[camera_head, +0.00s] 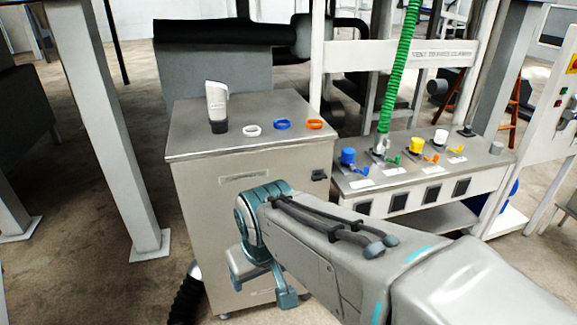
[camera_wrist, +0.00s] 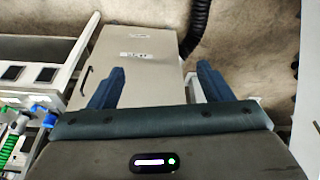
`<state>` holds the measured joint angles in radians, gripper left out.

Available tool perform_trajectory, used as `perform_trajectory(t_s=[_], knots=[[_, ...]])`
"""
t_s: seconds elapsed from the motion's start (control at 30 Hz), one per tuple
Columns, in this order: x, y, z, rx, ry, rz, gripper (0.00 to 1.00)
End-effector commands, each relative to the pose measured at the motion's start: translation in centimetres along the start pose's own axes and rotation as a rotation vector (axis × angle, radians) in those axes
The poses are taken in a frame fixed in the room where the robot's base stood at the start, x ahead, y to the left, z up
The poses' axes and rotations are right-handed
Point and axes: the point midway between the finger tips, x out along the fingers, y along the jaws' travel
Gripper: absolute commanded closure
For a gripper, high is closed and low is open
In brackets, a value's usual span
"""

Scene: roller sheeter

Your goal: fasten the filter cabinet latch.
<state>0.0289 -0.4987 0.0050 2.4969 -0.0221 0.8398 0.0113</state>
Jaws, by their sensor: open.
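The filter cabinet (camera_head: 225,190) is a grey metal box on the floor at the centre left of the head view. Its front also shows in the wrist view (camera_wrist: 137,65). A small black latch (camera_head: 319,175) sits near the upper right edge of its front; whether it is fastened cannot be told. In the wrist view a thin dark part (camera_wrist: 84,79) lies along the cabinet's left edge, perhaps the latch. My gripper (camera_wrist: 161,73) is open and empty, its blue fingers pointing at the cabinet front. In the head view it hangs low before the cabinet, partly hidden by my arm.
A valve bench (camera_head: 420,185) with coloured knobs and a green hose (camera_head: 401,60) adjoins on the right. A black hose (camera_wrist: 196,28) runs beside the cabinet.

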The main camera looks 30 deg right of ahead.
Motion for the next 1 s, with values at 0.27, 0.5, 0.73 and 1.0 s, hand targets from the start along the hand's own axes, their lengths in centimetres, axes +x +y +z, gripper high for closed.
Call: perform_trajectory(t_s=[0.27, 0.5, 0.73, 1.0], knots=[[8.0, 8.9, -9.5, 0.11, 0.299, 0.177, 0.27], [14.3, 19.0, -16.6, 0.141, 0.618, 0.269, 0.27], [19.6, 28.0, -18.9, 0.146, 0.92, 0.26, 0.27], [22.6, 34.4, -17.5, 0.151, 1.19, 0.193, 0.27]])
